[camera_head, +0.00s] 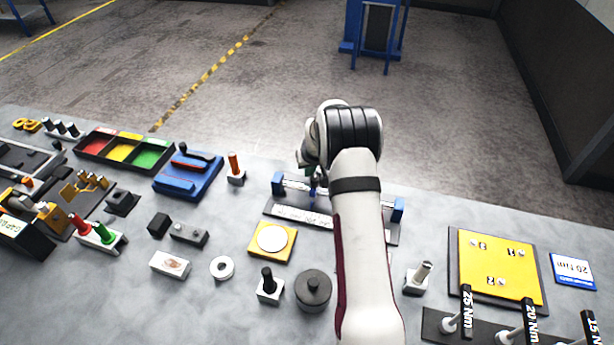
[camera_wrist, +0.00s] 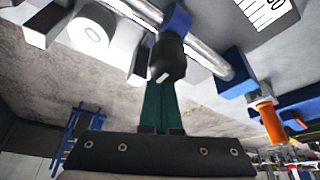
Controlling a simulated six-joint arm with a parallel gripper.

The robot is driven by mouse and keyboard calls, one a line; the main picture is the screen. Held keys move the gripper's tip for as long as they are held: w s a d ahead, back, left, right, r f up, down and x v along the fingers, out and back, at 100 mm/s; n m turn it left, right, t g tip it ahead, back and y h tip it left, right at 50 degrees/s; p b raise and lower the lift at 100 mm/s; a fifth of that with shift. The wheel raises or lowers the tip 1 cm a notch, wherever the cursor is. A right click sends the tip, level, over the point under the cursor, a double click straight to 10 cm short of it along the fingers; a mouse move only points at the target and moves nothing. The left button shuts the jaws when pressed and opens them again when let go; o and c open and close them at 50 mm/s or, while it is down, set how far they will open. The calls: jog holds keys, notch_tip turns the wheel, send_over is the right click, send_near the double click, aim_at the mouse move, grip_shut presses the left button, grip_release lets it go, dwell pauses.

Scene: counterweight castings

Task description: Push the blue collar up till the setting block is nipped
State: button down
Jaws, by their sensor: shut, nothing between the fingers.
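The blue collar (camera_head: 313,190) sits on the metal rod of a bench fixture with a scale strip; it also shows in the wrist view (camera_wrist: 177,18). In the head view my arm hides most of the gripper and the middle of the rod. A pale grey piece (camera_wrist: 140,62) shows beside the fingers; I cannot tell whether it is the setting block.
Blue end blocks (camera_head: 278,183) (camera_head: 398,208) hold the rod. An orange-handled tool (camera_head: 235,165) and a blue clamp-like device (camera_head: 188,175) stand to the left. A yellow plate (camera_head: 272,242) and a dark round weight (camera_head: 313,289) lie in front.

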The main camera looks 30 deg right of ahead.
jog(key=shift+s+d, duration=1.3)
jog(key=shift+d, duration=0.05)
dwell(1.1)
jog(key=shift+w+a, duration=0.5)
notch_tip(320, 180, up, 6)
jog(key=shift+f, duration=0.1)
jog(key=shift+r, duration=0.6)
